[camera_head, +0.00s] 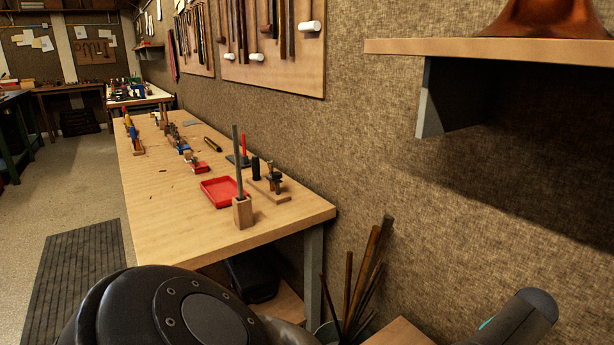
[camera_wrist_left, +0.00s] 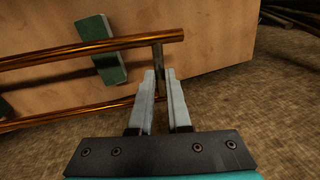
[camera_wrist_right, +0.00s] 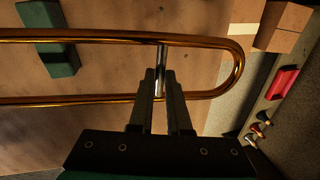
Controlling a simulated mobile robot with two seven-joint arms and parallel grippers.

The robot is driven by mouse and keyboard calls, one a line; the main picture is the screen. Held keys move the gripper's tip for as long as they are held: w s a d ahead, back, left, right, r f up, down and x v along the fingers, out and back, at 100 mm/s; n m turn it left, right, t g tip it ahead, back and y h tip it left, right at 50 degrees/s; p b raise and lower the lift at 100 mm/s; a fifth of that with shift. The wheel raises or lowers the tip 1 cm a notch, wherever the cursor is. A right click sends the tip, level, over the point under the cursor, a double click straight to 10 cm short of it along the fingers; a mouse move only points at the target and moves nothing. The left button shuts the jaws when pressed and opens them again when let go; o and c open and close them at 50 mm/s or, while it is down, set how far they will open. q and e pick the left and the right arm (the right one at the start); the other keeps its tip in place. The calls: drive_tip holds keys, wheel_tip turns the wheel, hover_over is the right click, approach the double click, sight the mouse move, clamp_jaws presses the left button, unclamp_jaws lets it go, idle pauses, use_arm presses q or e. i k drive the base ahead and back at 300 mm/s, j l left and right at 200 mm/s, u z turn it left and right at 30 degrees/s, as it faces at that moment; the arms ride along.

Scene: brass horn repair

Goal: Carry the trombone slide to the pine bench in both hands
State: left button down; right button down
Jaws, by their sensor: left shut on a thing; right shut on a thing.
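The trombone slide is a long brass-coloured double tube. Its open end shows in the left wrist view (camera_wrist_left: 70,52), and its rounded bow end in the right wrist view (camera_wrist_right: 238,65). My left gripper (camera_wrist_left: 159,76) is shut on the cross brace near the open end. My right gripper (camera_wrist_right: 161,75) is shut on a silvery brace near the bow. Green blocks (camera_wrist_left: 108,64) (camera_wrist_right: 57,57) lie below the tubes on a pale wooden surface (camera_wrist_left: 215,35). I cannot tell whether the slide touches them. The head view shows neither the slide nor the grippers.
A long wooden bench (camera_head: 265,228) stands ahead, holding a red tray (camera_head: 222,191), a rod in a wooden block (camera_head: 242,212) and several tools. A shelf (camera_head: 480,48) juts from the right wall. Rods stand in a bucket (camera_head: 330,333).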

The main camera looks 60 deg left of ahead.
sight(157, 193)
drive_tip(key=k+j+z, duration=0.1)
drive_tip(key=z, duration=0.3)
drive_tip(key=k+z, duration=0.25)
drive_tip(key=z, duration=0.2)
drive_tip(key=k+j+z, duration=0.1)
drive_tip(key=k+z, duration=1)
drive_tip(key=k, duration=1.95)
drive_tip(key=k+l+z, duration=0.1)
drive_tip(key=k, duration=1.15)
drive_tip(key=k+u, duration=0.15)
drive_tip(key=u, duration=1.65)
